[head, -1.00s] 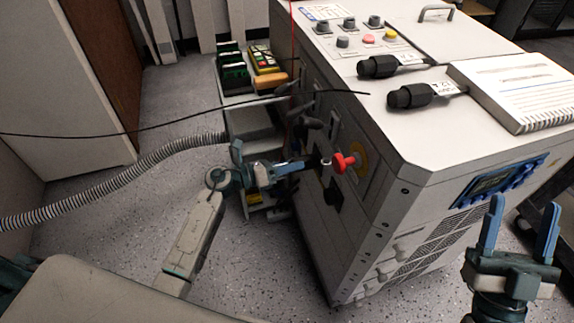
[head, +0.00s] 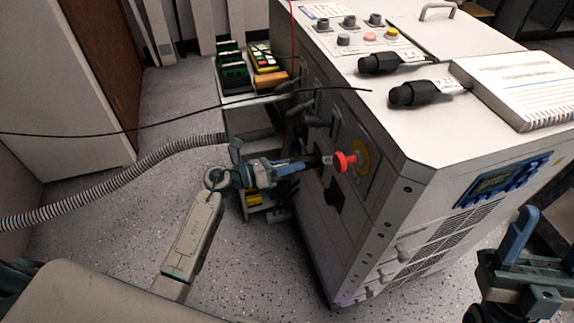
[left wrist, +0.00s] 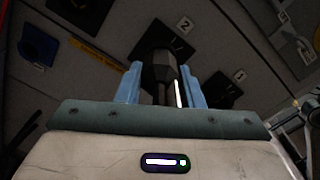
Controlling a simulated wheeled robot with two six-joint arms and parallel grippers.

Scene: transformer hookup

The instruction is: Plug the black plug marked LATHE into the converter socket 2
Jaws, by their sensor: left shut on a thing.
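My left gripper (left wrist: 160,88) is shut on a black plug (left wrist: 159,66), whose body stands between the blue fingers and points at the converter's front panel. Its marking cannot be read; a narrow white strip shows along its side. In the left wrist view, the dark socket 2 (left wrist: 181,47), by the label 2, lies just beyond the plug's tip; whether they touch is unclear. Socket 1 (left wrist: 218,92) is to its right. In the head view, my left gripper (head: 290,167) is at the front of the converter (head: 390,215). My right gripper (head: 540,232) is open and empty at the lower right, partly cut off.
Two other tagged black plugs (head: 378,64) (head: 414,93) lie on the converter's top near a notebook (head: 515,85). A red knob (head: 345,161) sticks out close to the left gripper. A thin black cable (head: 180,124) crosses the view. A small shelf (head: 245,99) stands behind.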

